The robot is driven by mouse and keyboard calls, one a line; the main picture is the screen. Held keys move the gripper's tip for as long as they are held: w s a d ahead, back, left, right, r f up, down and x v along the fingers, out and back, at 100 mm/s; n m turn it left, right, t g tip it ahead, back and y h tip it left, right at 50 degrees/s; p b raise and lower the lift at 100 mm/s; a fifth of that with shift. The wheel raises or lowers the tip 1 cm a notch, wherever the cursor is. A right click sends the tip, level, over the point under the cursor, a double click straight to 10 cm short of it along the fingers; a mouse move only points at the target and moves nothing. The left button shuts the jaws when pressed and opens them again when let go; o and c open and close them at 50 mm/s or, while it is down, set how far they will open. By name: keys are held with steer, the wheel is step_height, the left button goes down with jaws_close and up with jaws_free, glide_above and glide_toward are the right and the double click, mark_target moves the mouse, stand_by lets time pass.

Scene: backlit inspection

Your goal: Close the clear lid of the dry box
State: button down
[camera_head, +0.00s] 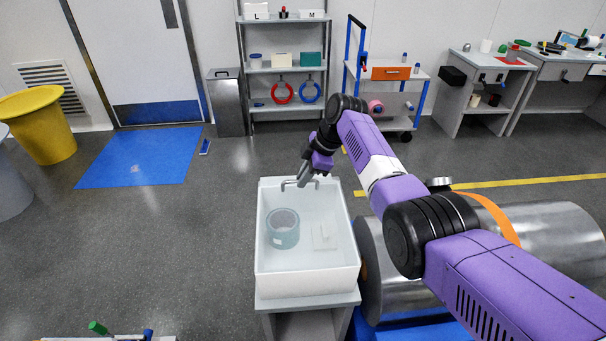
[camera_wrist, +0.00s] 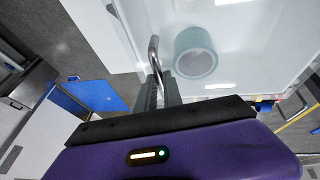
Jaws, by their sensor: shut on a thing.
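The white dry box (camera_head: 262,245) stands on a small grey stand in front of me. Its clear lid (camera_head: 300,210) is hard to see, and I cannot tell whether a gap is left under it. A bent metal handle (camera_head: 286,184) is at the box's far edge; it also shows in the wrist view (camera_wrist: 153,52). My gripper (camera_head: 303,180) reaches it from above, fingers shut on the handle; in the wrist view the fingertips (camera_wrist: 160,88) hide part of it. A grey-green roll (camera_head: 283,229) and a small pale packet (camera_head: 324,237) show inside the box.
A large metal cylinder (camera_head: 540,235) with an orange band lies right of the box, below my arm. A shelf rack (camera_head: 284,70) and a grey bin (camera_head: 226,105) stand at the back. The floor left of the box is clear up to a blue mat (camera_head: 145,157).

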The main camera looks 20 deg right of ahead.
steer(key=shift+w+d+f+b, duration=0.15)
steer(key=shift+w+b, duration=0.15)
steer(key=shift+w, duration=0.15)
steer(key=c, duration=1.5)
jaws_free()
steer(key=shift+w+f, duration=0.1)
steer(key=shift+v, duration=3.9)
